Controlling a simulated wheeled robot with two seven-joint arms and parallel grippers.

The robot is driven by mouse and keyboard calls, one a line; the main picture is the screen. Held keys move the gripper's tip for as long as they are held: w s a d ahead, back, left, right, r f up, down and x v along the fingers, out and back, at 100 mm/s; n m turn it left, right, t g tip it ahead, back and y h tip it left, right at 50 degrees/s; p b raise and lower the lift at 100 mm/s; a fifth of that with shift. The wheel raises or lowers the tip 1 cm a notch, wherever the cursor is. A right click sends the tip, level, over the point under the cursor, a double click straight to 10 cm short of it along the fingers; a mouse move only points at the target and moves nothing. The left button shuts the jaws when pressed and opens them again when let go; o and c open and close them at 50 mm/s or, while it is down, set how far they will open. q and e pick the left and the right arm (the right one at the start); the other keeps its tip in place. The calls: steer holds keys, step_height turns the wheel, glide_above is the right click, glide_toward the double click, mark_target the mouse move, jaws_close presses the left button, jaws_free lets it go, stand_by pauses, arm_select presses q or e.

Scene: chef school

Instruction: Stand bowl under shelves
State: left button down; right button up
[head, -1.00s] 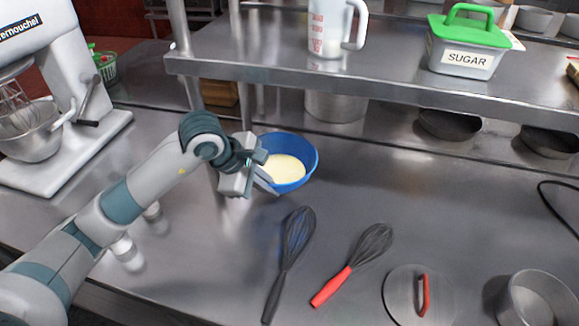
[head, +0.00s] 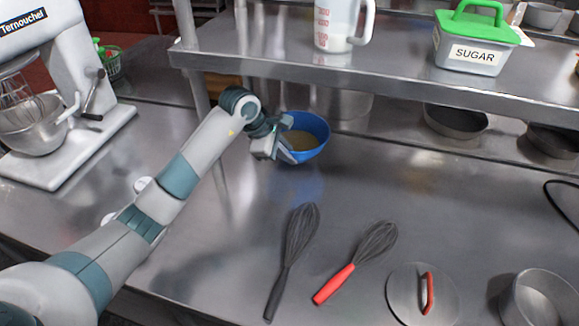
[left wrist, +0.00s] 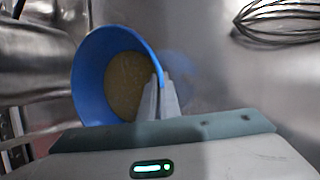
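The blue bowl (head: 318,150) with a yellowish-brown filling (head: 298,140) is at the back of the steel counter, close to the front edge of the lower shelf (head: 400,88). Its filling looks darker, as if in the shelf's shade. My left gripper (head: 286,150) is at the bowl's near left rim. In the left wrist view the bowl (left wrist: 92,75) fills the left part, and the rim runs between the gripper's fingertips (left wrist: 160,95), shut on it. Whether the bowl's base touches the counter I cannot tell. My right gripper is out of view.
A stand mixer (head: 50,100) is at left. A steel pot (head: 352,104) and dark pans (head: 455,122) sit under the shelf. A jug (head: 338,25) and sugar box (head: 470,50) stand on it. Two whisks (head: 300,235), a lid (head: 405,290) and a pot (head: 540,300) lie in front.

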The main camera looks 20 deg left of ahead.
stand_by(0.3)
arm_select(q)
steer(key=shift+w+f+b, duration=0.1)
steer(key=shift+f+b, duration=0.6)
steer(key=shift+f, duration=1)
steer(key=shift+f, duration=0.15)
steer(key=c, duration=2)
jaws_free()
